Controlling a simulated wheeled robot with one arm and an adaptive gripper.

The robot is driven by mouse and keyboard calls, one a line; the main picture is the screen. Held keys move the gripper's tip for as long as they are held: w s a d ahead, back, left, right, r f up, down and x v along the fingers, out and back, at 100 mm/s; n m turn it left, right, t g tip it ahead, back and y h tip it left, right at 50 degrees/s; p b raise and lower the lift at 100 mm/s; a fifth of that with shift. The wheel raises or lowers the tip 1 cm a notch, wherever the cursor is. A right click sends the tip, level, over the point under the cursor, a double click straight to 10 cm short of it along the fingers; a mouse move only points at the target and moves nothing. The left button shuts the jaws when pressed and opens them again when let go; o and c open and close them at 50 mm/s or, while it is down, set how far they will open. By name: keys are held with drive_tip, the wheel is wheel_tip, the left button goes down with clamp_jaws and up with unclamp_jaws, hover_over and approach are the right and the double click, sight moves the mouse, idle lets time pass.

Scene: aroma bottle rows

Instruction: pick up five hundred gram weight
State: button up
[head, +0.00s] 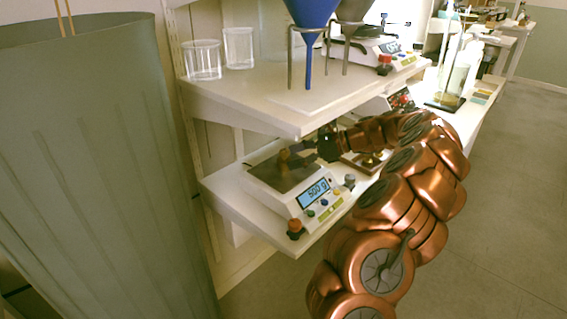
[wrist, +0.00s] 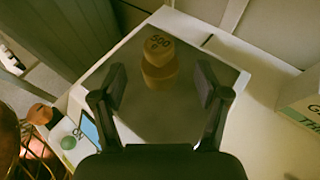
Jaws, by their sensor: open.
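The five hundred gram weight (wrist: 160,62) is a brass-coloured piece with "500" on its top. It stands upright on the dark pan (wrist: 158,118) of a white scale. In the head view the weight (head: 284,157) shows small on the scale (head: 272,191), whose display reads 500 g. My gripper (wrist: 160,85) is open, with one dark finger on each side of the weight in the wrist view. The weight appears a little beyond the fingertips and I see no contact. In the head view my gripper (head: 308,150) is just right of the weight, with the fingers hard to make out.
An upper shelf (head: 260,88) with glass beakers (head: 203,60) and a blue funnel (head: 312,12) overhangs the scale. A wooden tray with small brass pieces (head: 368,161) lies behind my arm. A box (wrist: 302,98) stands at the right in the wrist view. A large grey-green bin (head: 95,170) is at left.

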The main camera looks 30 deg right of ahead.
sight(287, 159)
drive_tip(key=x, duration=0.3)
drive_tip(key=shift+w+a+f, duration=0.15)
drive_tip(key=shift+c, duration=0.2)
clamp_jaws()
